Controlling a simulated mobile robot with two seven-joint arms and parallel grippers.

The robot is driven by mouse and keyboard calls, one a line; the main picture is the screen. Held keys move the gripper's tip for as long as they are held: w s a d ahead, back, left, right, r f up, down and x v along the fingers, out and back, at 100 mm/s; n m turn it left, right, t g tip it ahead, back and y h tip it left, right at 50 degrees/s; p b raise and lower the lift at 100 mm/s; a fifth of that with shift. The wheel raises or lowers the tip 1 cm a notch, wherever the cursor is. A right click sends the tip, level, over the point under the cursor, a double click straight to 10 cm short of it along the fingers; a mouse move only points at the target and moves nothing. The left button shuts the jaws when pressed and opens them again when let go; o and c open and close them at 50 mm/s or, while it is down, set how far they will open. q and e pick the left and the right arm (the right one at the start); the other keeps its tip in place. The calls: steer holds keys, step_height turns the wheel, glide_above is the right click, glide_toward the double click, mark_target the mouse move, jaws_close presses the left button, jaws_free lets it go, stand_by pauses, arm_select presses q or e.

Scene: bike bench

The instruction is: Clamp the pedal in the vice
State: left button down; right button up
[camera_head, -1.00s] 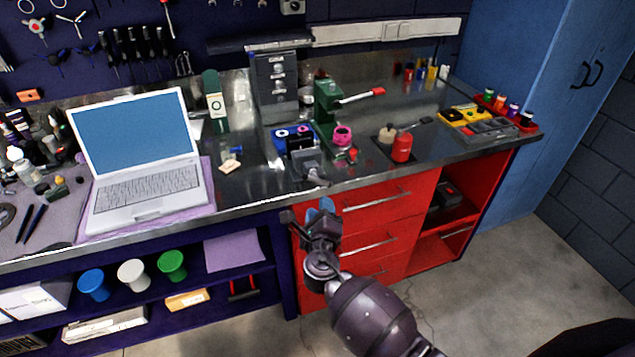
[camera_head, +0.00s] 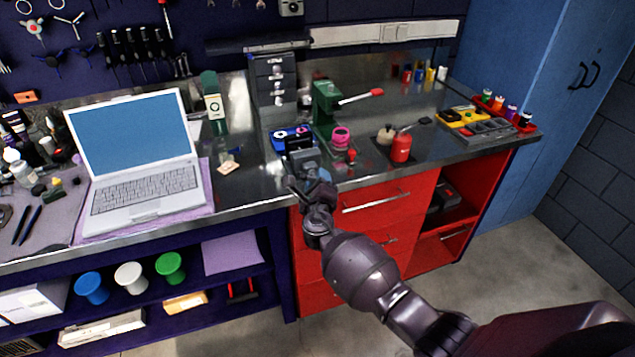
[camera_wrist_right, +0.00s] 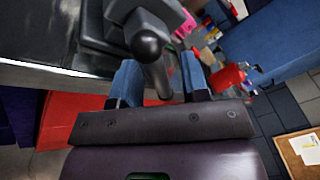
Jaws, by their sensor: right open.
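The grey vice (camera_head: 303,160) stands at the bench's front edge, left of the green press. Its dark bar handle with a ball end (camera_wrist_right: 147,45) shows large in the right wrist view. My right gripper (camera_head: 314,190) is at the bench edge, just in front of the vice. In the right wrist view its two blue-padded fingers (camera_wrist_right: 160,80) are apart, with the handle bar between them; I cannot tell whether they touch it. I cannot make out the pedal for certain; my gripper and the vice body hide part of the jaw area. My left gripper is not in view.
A blue case (camera_head: 291,138) sits behind the vice. The green press (camera_head: 325,105), a pink-topped item (camera_head: 340,138) and a red can (camera_head: 401,148) stand to the right. An open laptop (camera_head: 140,160) is on the left. Red drawers (camera_head: 375,215) are below the bench.

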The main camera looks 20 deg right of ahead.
jaws_close()
steer(key=shift+r, duration=0.1)
